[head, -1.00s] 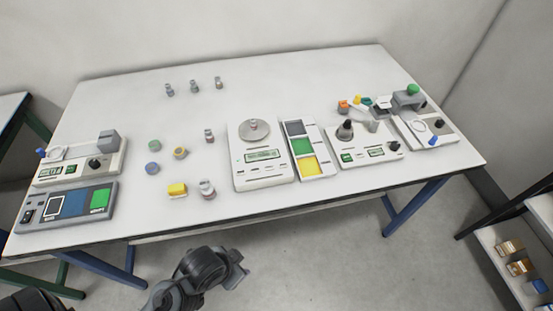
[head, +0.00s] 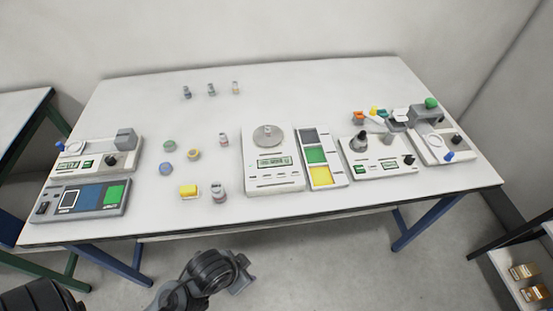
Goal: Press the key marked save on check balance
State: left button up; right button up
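The balance at the table's middle (head: 262,186) has a round pan, a lit green display (head: 273,162) and a row of small keys below it. A small grey piece stands on its pan. Other devices with displays stand at the left (head: 95,168) and right (head: 382,169). The key lettering is too small to read, so I cannot tell which one is the check balance or which key is save. My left gripper (head: 243,273) is in front of the table, below its front edge, apart from every device. Its fingers are not clear. My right gripper is not in view.
A panel with grey, green and yellow fields (head: 326,175) stands right of the middle balance. The back of the table (head: 310,85) is mostly clear. A shelf with boxes (head: 524,271) is at the lower right.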

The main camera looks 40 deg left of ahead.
pick_arm(q)
grip_shut()
dwell(1.7)
